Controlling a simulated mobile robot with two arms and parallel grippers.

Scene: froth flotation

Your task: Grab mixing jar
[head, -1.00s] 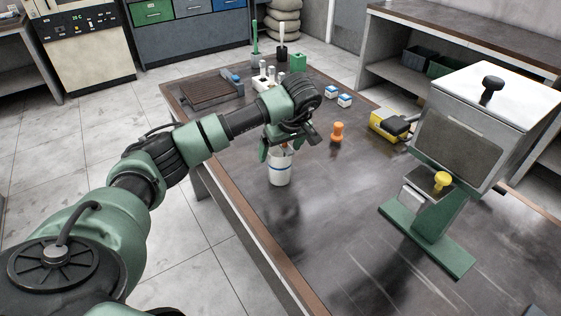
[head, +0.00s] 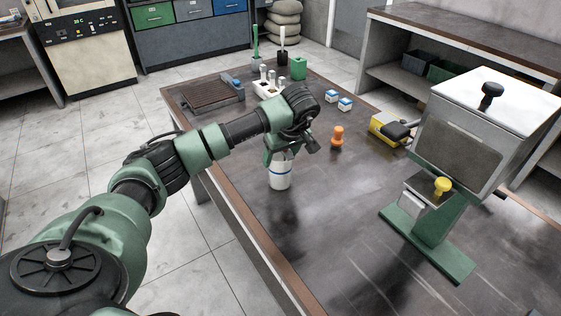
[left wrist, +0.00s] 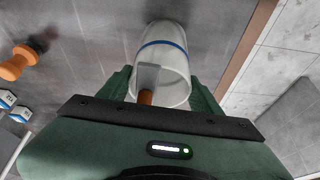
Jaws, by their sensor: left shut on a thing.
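The mixing jar (head: 280,178) is a white cup with a blue band, near the left edge of the dark table in the head view. It looks upright; I cannot tell for sure whether its base touches the table. My left gripper (head: 281,157) is shut on the jar near its rim. In the left wrist view the jar (left wrist: 172,58) sits between the green fingers (left wrist: 162,88), its open mouth toward the camera. A grey-bladed tool with an orange-brown handle (left wrist: 146,96) is in its mouth. My right gripper is not in view.
An orange knob-shaped piece (head: 337,137) stands right of the jar. A machine with a green base (head: 430,240) fills the right side. A white rack (head: 268,91), a brown tray (head: 211,93) and small blue-white boxes (head: 345,104) are farther back. The near tabletop is clear.

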